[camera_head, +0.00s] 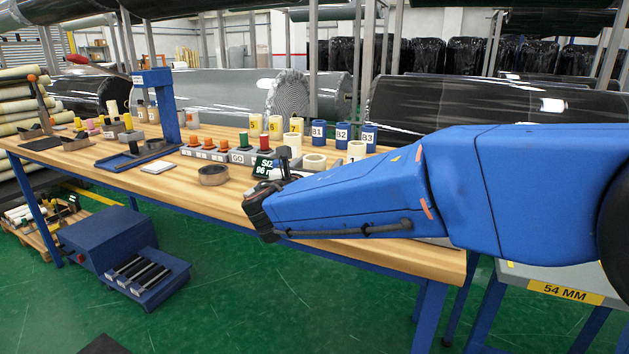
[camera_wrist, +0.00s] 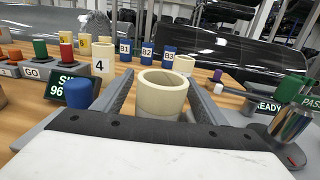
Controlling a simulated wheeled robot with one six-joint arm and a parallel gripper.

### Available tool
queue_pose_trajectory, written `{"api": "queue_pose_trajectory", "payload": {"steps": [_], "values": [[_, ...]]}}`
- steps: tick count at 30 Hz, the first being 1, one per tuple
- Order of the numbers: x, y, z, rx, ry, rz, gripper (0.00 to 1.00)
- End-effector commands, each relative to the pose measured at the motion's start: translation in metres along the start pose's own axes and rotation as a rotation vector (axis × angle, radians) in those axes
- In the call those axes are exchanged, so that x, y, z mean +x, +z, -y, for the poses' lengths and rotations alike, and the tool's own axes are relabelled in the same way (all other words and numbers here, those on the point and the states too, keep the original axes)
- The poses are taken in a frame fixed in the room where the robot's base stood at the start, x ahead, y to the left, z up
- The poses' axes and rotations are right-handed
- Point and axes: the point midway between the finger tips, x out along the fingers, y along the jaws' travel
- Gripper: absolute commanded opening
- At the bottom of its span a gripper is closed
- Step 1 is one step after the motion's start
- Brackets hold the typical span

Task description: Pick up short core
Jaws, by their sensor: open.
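A short, wide cream core (camera_wrist: 162,97) stands upright on the wooden bench in the wrist view, its open top facing up. My gripper (camera_wrist: 160,84) is open, with one dark finger to the left of this core and the other to its right. The core's lower part is hidden by my gripper's body. I cannot tell whether either finger touches it. In the head view a short cream core (camera_head: 315,161) shows just beyond my blue arm, which hides my fingers there.
A cream core marked 4 (camera_wrist: 103,66) and a blue knob (camera_wrist: 78,94) stand close to the left finger. Blue cores B1 (camera_head: 318,132), B2 and B3 stand behind.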

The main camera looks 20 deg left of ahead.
Motion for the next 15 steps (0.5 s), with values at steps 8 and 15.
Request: {"api": "queue_pose_trajectory", "payload": {"steps": [8,15], "values": [[0.0058,-0.0002,-0.0004,0.0,0.001,0.0,0.65],[0.0057,-0.0001,-0.0002,0.0,0.001,0.0,0.19]]}}
